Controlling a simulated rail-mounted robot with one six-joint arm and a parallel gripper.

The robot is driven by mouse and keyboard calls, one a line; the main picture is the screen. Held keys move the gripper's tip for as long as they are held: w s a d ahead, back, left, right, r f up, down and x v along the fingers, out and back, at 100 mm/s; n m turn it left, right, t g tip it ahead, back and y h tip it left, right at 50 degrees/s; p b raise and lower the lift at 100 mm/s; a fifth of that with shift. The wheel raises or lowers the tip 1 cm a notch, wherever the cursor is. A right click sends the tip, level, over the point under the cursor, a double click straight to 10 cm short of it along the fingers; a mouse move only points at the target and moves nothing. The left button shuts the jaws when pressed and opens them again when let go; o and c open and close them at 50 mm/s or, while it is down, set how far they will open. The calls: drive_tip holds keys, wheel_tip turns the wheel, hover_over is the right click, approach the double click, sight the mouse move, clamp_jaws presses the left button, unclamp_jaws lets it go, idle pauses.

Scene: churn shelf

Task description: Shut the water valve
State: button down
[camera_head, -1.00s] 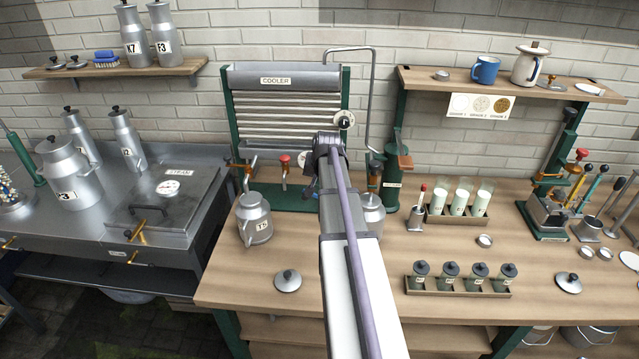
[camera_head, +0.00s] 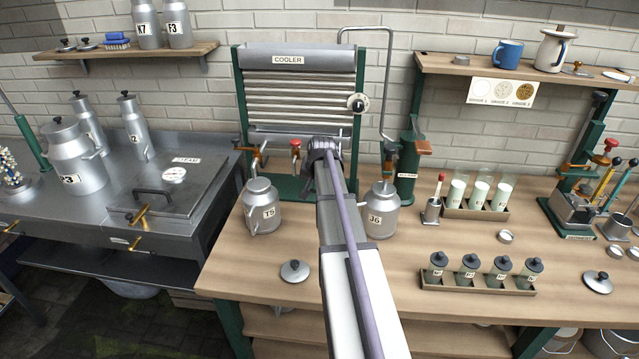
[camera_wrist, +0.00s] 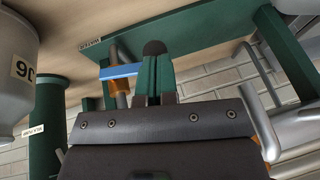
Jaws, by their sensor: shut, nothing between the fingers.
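A blue lever (camera_wrist: 122,70) on a brass fitting (camera_wrist: 121,88) sits beside a small label (camera_wrist: 90,42) that seems to read WATER. My gripper (camera_wrist: 155,48) shows there as two green fingers with dark tips, held together and empty. The lever's right end meets the fingers' left edge in the picture; I cannot tell whether they touch. In the head view my wrist (camera_head: 322,150) is in front of the cooler's lower edge. My arm hides the fingers and most of the lever's place.
The cooler (camera_head: 300,58) stands at the back. Can T5 (camera_head: 262,212) is left of my arm, can J6 (camera_head: 382,215) close on its right. A red-knobbed tap (camera_head: 295,150) is left of my wrist. A green cylinder (camera_head: 407,178) stands at right. A lid (camera_head: 294,271) lies in front.

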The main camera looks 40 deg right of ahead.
drive_tip(key=shift+w+a+f, duration=0.2)
drive_tip(key=shift+w+f, duration=0.05)
drive_tip(key=shift+f, duration=0.45)
drive_tip(key=s+a+r+p, duration=0.2)
drive_tip(key=a+r+p, duration=0.2)
drive_tip(key=r+p, duration=0.8)
drive_tip(key=shift+a+r+p, duration=0.15)
drive_tip(key=shift+r+p, duration=0.25)
drive_tip(key=shift+r, duration=0.1)
